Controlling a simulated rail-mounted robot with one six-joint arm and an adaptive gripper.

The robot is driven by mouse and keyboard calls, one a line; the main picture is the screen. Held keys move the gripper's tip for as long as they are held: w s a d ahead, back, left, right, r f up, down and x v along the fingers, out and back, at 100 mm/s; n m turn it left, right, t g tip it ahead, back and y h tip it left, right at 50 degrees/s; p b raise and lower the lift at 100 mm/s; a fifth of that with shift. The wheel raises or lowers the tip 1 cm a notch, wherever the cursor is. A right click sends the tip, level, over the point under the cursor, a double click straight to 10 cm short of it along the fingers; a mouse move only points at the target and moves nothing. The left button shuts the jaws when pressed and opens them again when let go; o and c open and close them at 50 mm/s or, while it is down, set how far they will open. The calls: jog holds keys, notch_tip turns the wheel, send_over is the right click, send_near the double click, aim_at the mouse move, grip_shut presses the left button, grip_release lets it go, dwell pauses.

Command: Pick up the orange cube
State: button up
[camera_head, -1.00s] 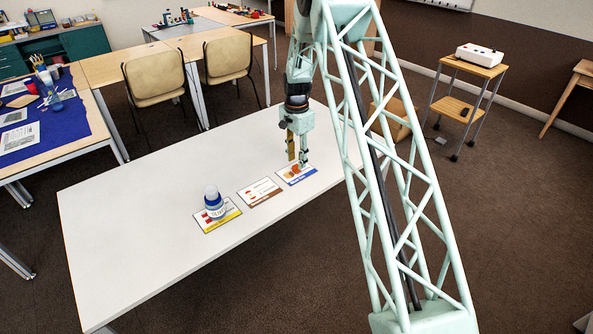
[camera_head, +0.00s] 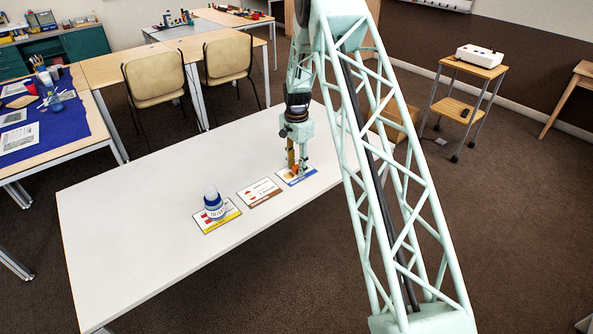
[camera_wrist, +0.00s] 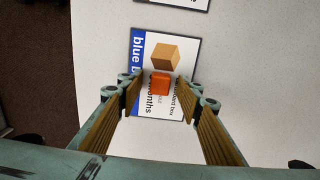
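The orange cube (camera_wrist: 160,84) lies on the blue-edged card (camera_wrist: 138,51) on the white table, in the wrist view. It sits between the fingertips of my gripper (camera_wrist: 160,92), with a visible gap on each side. The card also prints a picture of a tan box just beyond the cube. In the head view my gripper (camera_head: 297,170) points straight down, low over the blue-edged card (camera_head: 306,176). The fingers are apart and nothing is held. In the head view the cube is small and mostly hidden by the fingers.
A brown-edged card (camera_head: 259,193) lies to the left. Beyond it a blue-and-white bottle (camera_head: 214,206) stands on a yellow-edged card (camera_head: 207,228). The rest of the white table (camera_head: 135,230) is bare. Two chairs (camera_head: 155,82) stand behind the table.

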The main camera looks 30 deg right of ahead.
aim_at(297, 167)
jog(key=c, duration=0.8)
jog(key=shift+o, duration=0.2)
jog(key=shift+r, duration=0.1)
jog(key=shift+r+p, duration=0.4)
jog(key=shift+r, duration=1.2)
jog(key=shift+s+a+r, duration=0.1)
jog(key=shift+s+r, duration=0.05)
jog(key=shift+s, duration=0.05)
jog(key=s+a, duration=0.2)
jog(key=s, duration=0.2)
jog(key=s+a+r+p, duration=0.1)
jog(key=s+a, duration=0.1)
jog(key=s, duration=0.3)
jog(key=s+a, duration=0.1)
jog(key=s, duration=0.4)
jog(key=shift+s+a+r, duration=0.15)
jog(key=shift+s+a, duration=0.05)
jog(key=shift+a, duration=0.2)
